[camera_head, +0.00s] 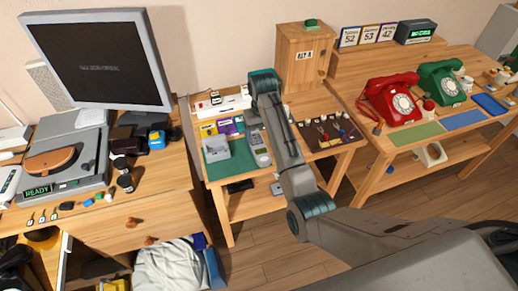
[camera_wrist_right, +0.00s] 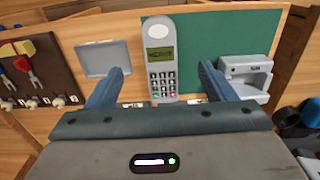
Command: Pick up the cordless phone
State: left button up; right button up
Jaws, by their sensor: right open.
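The cordless phone (camera_wrist_right: 161,62) is grey, with a greenish screen and a keypad. In the right wrist view it lies face up at the edge of a green mat (camera_wrist_right: 225,38), its keypad end nearest my gripper. It also shows in the head view (camera_head: 261,156), just left of my right arm. My right gripper (camera_wrist_right: 160,74) is open, its two blue-grey fingers on either side of the phone's lower part in that view. No contact or grip shows. In the head view my arm hides the fingertips. My left gripper is not in view.
A grey holder (camera_wrist_right: 245,74) sits right of the phone in the wrist view, and a grey tray (camera_wrist_right: 103,58) left of it. A dark tool mat (camera_head: 330,133) lies beside my arm. A wooden cabinet (camera_head: 302,60) stands behind. Red (camera_head: 391,98) and green (camera_head: 443,82) dial phones stand right.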

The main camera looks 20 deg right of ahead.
send_over(262, 153)
jog(key=f, duration=0.5)
jog(key=shift+s+a+p, duration=0.1)
jog(key=shift+s+p, duration=0.25)
jog(key=shift+p, duration=0.05)
jog(key=f, duration=0.1)
jog(key=f+p, duration=0.1)
jog(key=f, duration=0.2)
jog(key=shift+w+f, duration=0.15)
jog(key=shift+w, duration=0.2)
jog(key=shift+f, duration=0.55)
jog(key=c, duration=1.2)
jog(key=shift+o, duration=0.2)
jog(key=shift+r+p, duration=0.1)
jog(key=shift+p, duration=0.2)
